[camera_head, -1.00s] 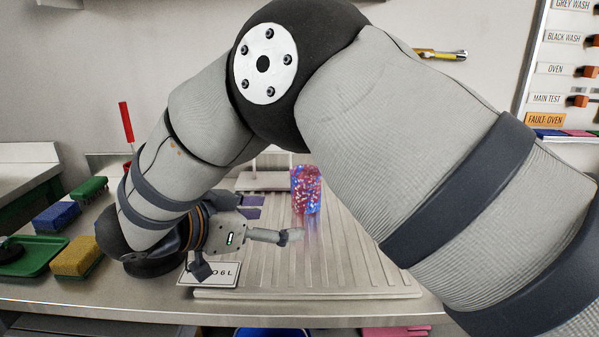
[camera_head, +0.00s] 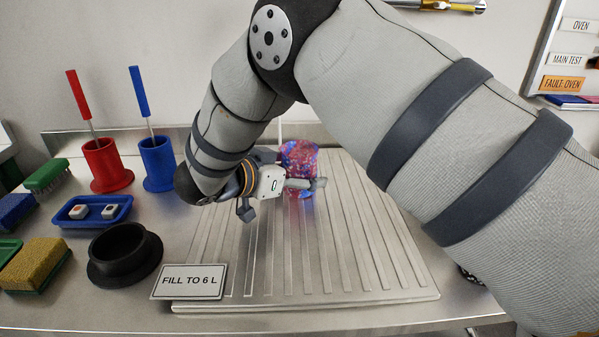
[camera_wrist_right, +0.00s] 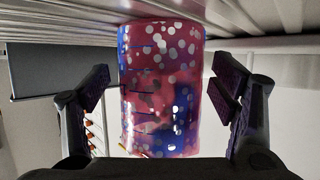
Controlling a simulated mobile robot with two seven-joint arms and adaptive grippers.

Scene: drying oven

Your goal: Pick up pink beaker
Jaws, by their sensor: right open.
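The pink beaker (camera_head: 299,155) has a mottled pink, red and blue surface with pale spots. It stands on the ribbed drainboard, its lower part partly hidden by my right gripper. My right gripper (camera_head: 284,196) is in front of it in the head view. In the right wrist view the beaker (camera_wrist_right: 160,88) fills the middle, between the two spread fingers of my right gripper (camera_wrist_right: 163,90). Visible gaps separate it from both fingers. The gripper is open and holds nothing. My left gripper is out of view.
A ribbed drainboard (camera_head: 350,262) has free room in front and right. A "FILL TO 6 L" sign (camera_head: 189,282) stands at its front left.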

